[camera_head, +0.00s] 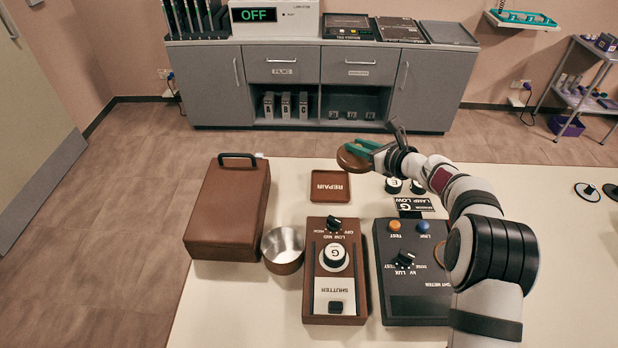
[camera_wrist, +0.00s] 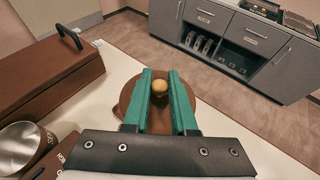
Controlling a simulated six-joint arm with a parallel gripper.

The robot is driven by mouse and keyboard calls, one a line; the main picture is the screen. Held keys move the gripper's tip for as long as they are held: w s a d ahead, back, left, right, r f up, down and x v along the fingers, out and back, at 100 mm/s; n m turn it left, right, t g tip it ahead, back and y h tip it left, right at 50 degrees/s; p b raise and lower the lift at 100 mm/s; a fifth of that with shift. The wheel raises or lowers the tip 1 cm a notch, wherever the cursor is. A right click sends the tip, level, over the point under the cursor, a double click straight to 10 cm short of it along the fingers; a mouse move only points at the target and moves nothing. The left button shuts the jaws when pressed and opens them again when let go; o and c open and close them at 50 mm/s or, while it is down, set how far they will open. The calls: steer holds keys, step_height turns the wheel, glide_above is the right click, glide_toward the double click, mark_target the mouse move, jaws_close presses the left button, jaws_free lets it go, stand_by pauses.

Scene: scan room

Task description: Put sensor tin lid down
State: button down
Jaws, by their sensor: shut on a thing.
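The sensor tin lid (camera_head: 350,160) is a round brown disc with a small brass-coloured knob. My gripper (camera_head: 366,149) has green fingers, shut on the lid's knob, and holds the lid in the air over the far side of the white table. In the wrist view the knob sits between the fingertips (camera_wrist: 160,84), with the lid's brown disc (camera_wrist: 205,118) below them. The open tin (camera_head: 283,262), brown outside and silver inside, stands on the table to the near left of the lid. It also shows in the wrist view (camera_wrist: 18,145).
A brown REPAIR tray (camera_head: 329,187) lies empty on the table, just nearer than the lid. A brown case (camera_head: 229,210) stands at left. The shutter box (camera_head: 335,310) and dark light meter (camera_head: 412,285) stand in front. Bare table (camera_head: 530,220) lies at right.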

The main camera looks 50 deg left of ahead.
steer(key=s+a+f+n+g, duration=0.2)
steer(key=s+a+f, duration=0.3)
glide_above(290, 188)
steer(key=f, duration=0.6)
steer(key=shift+w+d+f, duration=0.1)
steer(key=shift+d+f, duration=0.05)
steer(key=shift+d, duration=0.1)
steer(key=f, duration=0.3)
steer(key=shift+a+f, duration=0.25)
steer(key=shift+f, duration=0.4)
steer(key=c, duration=0.7)
jaws_free()
